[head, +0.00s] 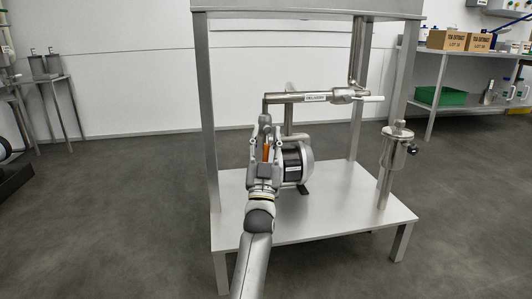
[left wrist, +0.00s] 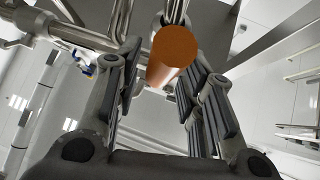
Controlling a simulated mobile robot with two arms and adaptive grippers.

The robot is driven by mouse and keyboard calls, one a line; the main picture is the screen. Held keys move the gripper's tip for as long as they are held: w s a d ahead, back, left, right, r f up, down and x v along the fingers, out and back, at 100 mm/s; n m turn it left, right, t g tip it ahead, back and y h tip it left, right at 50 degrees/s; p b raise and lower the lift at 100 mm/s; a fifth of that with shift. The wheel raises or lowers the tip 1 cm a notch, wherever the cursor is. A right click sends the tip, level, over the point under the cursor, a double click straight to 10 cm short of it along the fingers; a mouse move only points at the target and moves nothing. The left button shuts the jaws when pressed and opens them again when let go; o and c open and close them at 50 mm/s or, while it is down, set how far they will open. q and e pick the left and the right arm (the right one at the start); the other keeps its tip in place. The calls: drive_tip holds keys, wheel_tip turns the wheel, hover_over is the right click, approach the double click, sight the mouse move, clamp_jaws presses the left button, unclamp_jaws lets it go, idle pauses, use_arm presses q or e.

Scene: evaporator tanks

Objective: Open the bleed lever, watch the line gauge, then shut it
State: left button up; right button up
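An orange lever handle (head: 266,152) shows between the fingers of my left gripper (head: 265,130) in the head view, in front of the pump. In the left wrist view the same orange handle (left wrist: 174,50) points its round end at the camera. The fingers of my left gripper (left wrist: 163,95) stand apart on either side of it; a gap shows on its left, and the right finger is close to it. A steel pipe (head: 300,97) with a label runs above. No readable gauge face shows. My right gripper is out of view.
A pump (head: 298,160) sits on the steel stand's lower shelf (head: 340,215), beneath the pipe. A valve with a pale lever (head: 372,98) is at the pipe's right. A steel vessel (head: 397,155) stands at the right. Stand posts flank the arm; the floor in front is clear.

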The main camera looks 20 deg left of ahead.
use_arm(q)
wheel_tip(320, 180, up, 5)
drive_tip(key=shift+r, duration=0.1)
idle(1.1)
idle(0.5)
